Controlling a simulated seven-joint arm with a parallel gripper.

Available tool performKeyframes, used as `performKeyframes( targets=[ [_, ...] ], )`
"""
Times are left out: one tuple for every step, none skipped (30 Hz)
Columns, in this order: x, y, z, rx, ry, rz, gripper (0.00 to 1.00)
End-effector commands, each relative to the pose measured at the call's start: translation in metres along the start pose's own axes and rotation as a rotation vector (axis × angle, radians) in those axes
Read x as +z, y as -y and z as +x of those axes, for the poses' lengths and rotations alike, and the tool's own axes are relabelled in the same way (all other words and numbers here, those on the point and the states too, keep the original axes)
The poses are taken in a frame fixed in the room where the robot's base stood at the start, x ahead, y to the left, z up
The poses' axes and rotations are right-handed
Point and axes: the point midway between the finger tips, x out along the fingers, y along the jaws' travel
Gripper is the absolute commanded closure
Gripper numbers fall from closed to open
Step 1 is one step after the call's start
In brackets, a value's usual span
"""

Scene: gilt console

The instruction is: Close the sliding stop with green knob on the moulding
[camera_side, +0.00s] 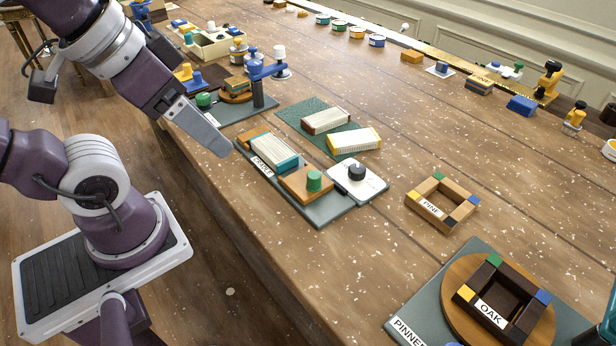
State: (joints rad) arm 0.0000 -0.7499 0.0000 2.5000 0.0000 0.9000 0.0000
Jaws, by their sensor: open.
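The sliding stop is a wooden block (300,186) with a green knob (314,181), at the near end of a grey labelled cradle (325,212). Beside it in the cradle lies a pale ribbed moulding (268,150) with a teal end. The far end of the moulding is near another wooden block (250,138). Whether the stop touches the moulding I cannot tell. My gripper (222,149) is open and empty, seen from the side, in front of or above the cradle's far left end. It is apart from the green knob.
A white plate with a black knob (356,173) sits right beside the stop. Two ribbed pieces lie on a green mat (292,112) behind. A blue clamp (262,72) and another green knob (203,99) stand further left. A pine frame (462,212) is to the right, with bare table between.

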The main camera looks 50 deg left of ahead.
Motion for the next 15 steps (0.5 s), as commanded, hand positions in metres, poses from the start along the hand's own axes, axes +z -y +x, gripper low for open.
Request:
performKeyframes(
  targets=[
    [0.0,0.0,0.0,0.0,0.0,0.0,0.3],
    [0.0,0.0,0.0,0.0,0.0,0.0,0.3],
    [0.0,0.0,0.0,0.0,0.0,0.0,0.3],
    [0.0,0.0,0.0,0.0,0.0,0.0,0.3],
    [0.0,0.0,0.0,0.0,0.0,0.0,0.3],
    [0.0,0.0,0.0,0.0,0.0,0.0,0.3],
    [0.0,0.0,0.0,0.0,0.0,0.0,0.3],
    [0.0,0.0,0.0,0.0,0.0,0.0,0.3],
    [0.0,0.0,0.0,0.0,0.0,0.0,0.3],
    [0.0,0.0,0.0,0.0,0.0,0.001,0.36],
    [-0.001,0.0,0.0,0.0,0.004,0.005,0.42],
    [-0.005,-0.001,0.001,0.002,0.017,0.024,0.49],
    [-0.011,-0.002,0.003,0.005,0.036,0.05,0.55],
    [-0.018,-0.003,0.005,0.008,0.062,0.086,0.55],
    [-0.03,-0.005,0.012,0.017,0.107,0.151,0.55]
  ],
)
